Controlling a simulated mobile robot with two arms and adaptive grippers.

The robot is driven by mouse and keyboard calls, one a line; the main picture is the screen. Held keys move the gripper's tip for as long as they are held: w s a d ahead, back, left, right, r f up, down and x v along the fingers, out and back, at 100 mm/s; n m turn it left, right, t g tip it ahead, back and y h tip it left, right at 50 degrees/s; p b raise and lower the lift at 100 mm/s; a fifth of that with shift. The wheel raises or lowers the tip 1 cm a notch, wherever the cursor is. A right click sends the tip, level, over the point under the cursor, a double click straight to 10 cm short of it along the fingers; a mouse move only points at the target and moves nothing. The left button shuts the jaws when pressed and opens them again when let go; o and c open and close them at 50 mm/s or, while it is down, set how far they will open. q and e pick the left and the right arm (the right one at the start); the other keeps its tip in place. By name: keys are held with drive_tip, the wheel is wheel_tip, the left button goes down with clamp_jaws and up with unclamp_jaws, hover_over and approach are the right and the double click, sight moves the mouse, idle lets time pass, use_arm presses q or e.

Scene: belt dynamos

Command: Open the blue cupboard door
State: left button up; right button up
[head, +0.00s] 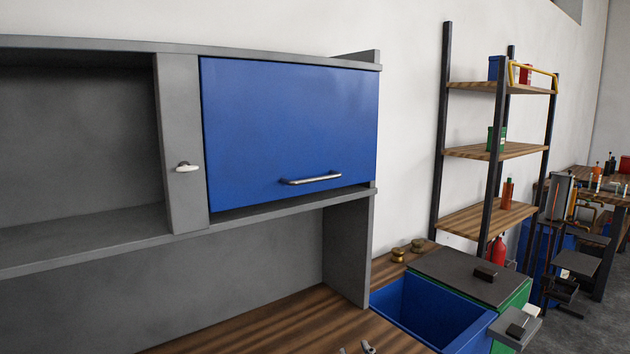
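The blue cupboard door (290,130) is a flat panel at the right end of the grey wall cabinet in the head view. It looks shut, with a thin dark gap along its lower edge above the grey bottom board. A metal bar handle (311,179) runs across near the bottom edge, right of its middle. Nothing touches the door or the handle. I make out neither of my grippers in the head view.
An open grey compartment (80,140) lies left of the door; a pale knob (187,167) sits on the divider. Below is a wooden worktop (270,325), with a small grey item cut off at the bottom edge. A blue bin (430,308) and shelf rack (493,150) stand right.

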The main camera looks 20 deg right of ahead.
sight(322, 179)
drive_tip(key=w+a+r+n+t+y, duration=0.1)
drive_tip(key=w+a+r+n+t, duration=0.1)
drive_tip(key=r, duration=0.5)
drive_tip(key=w+a+r+n+t+y, duration=0.1)
drive_tip(key=w+r+t+y, duration=0.15)
drive_tip(key=r, duration=0.45)
drive_tip(key=a+r+n+g+y, duration=0.7)
drive_tip(key=a+r+n+y, duration=0.85)
drive_tip(key=n, duration=0.45)
drive_tip(key=w+d+r+m+h, duration=0.1)
drive_tip(key=w+d+r+h, duration=0.25)
drive_tip(key=d+h, duration=0.45)
drive_tip(key=w+d+r+m+h, duration=0.25)
drive_tip(key=w+d, duration=0.25)
drive_tip(key=d, duration=0.6)
drive_tip(key=shift+n+t+h, duration=0.25)
drive_tip(key=shift+n, duration=0.2)
drive_tip(key=p+x, duration=0.1)
drive_tip(key=x, duration=0.1)
drive_tip(key=p+x, duration=0.1)
drive_tip(key=x, duration=0.1)
drive_tip(key=p+x, duration=0.1)
drive_tip(key=x, duration=0.1)
drive_tip(key=shift+f, duration=0.35)
drive_tip(key=shift+w+a+f, duration=0.2)
drive_tip(key=shift+w+a, duration=0.05)
drive_tip(key=shift+w, duration=0.15)
